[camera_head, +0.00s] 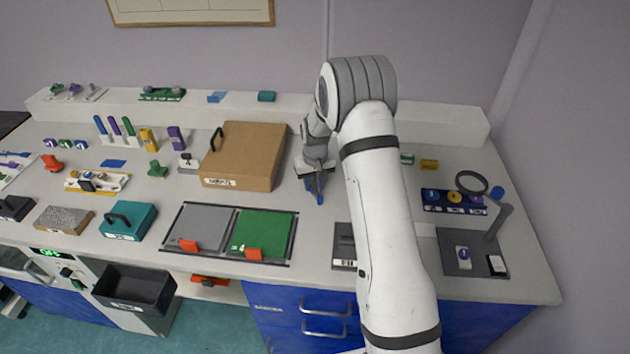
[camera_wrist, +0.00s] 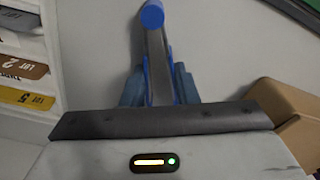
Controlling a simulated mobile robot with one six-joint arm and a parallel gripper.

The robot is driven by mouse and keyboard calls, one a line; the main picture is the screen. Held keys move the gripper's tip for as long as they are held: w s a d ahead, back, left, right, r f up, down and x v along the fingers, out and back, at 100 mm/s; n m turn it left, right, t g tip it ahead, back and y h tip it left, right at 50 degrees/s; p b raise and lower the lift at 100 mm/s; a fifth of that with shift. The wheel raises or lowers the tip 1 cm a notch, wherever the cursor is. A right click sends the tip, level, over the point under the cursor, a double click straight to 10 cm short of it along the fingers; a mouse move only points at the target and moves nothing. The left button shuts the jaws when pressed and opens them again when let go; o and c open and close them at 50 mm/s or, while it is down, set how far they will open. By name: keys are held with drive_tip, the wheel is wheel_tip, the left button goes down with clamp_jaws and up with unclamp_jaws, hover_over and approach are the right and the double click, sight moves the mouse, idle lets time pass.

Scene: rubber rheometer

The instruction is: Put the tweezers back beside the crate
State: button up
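The tweezers show in the wrist view as a grey strip (camera_wrist: 158,70) with blue edges and a round blue end. My gripper (camera_wrist: 158,88) has its two blue-grey fingers closed on either side of them. In the head view my gripper (camera_head: 315,184) points down over the bench, and a blue end of the tweezers (camera_head: 320,198) shows below it. The brown crate (camera_head: 250,150), with a dark handle and a white label, stands just left of my gripper. Its corner shows at the right of the wrist view (camera_wrist: 292,112). Whether the tweezers touch the bench I cannot tell.
A tray with grey and green plates (camera_head: 215,228) lies in front of the crate. A teal block (camera_head: 130,222) stands left of it. A magnifier (camera_head: 472,183) and a blue rack (camera_head: 440,207) are at the right. My arm hides part of the bench. Bare bench shows right of the crate.

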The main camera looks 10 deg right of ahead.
drive_tip(key=shift+f+b, duration=0.25)
drive_tip(key=shift+b, duration=0.05)
drive_tip(key=o, duration=0.6)
drive_tip(key=shift+r, duration=0.15)
drive_tip(key=shift+c, duration=0.2)
wheel_tip(320, 180, up, 12)
drive_tip(key=s+b, duration=0.1)
drive_tip(key=s+r+t, duration=0.1)
drive_tip(key=s+r, duration=1.1)
drive_tip(key=s, duration=0.4)
drive_tip(key=s+m+t, duration=0.1)
drive_tip(key=s, duration=1.8)
drive_tip(key=shift+s+d, duration=0.2)
drive_tip(key=shift+d, duration=0.05)
drive_tip(key=shift+r, duration=0.15)
